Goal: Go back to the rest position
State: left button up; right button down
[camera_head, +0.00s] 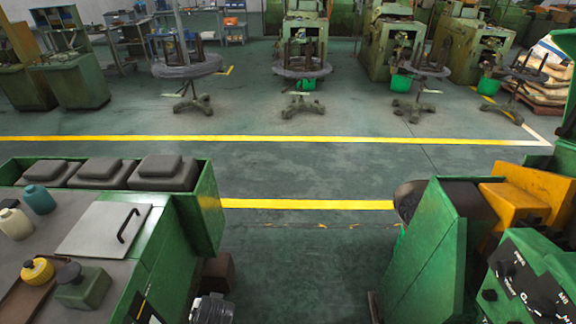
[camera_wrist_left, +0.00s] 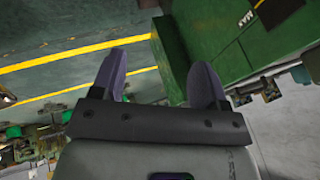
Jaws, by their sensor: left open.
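My left gripper (camera_wrist_left: 157,78) shows in the left wrist view, with its two dark fingers spread apart. Nothing is between the fingers; the floor and part of a green machine show behind them. In the head view neither of my grippers is in the picture. My right gripper is in no view.
A green machine (camera_head: 432,245) with a control panel (camera_head: 520,280) stands at the right. At the left, a green-edged bench holds a grey lid (camera_head: 103,229), several bottles and grey bins (camera_head: 98,170). More machines stand at the back.

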pick_arm(q)
jog(key=s+d+r+m+t+h, duration=0.1)
jog(key=s+d+r+h, duration=0.1)
jog(key=s+r, duration=0.35)
jog(key=s+d+r+t+h, duration=0.1)
jog(key=s+r+t+h, duration=0.15)
jog(key=s, duration=0.55)
jog(key=s+f+g, duration=0.4)
jog(key=s+f, duration=0.2)
jog(key=s, duration=0.8)
notch_tip(320, 180, up, 25)
jog(key=p, duration=2.5)
jog(key=shift+w+a+p, duration=0.35)
jog(key=shift+w+a, duration=0.05)
jog(key=shift+w, duration=0.05)
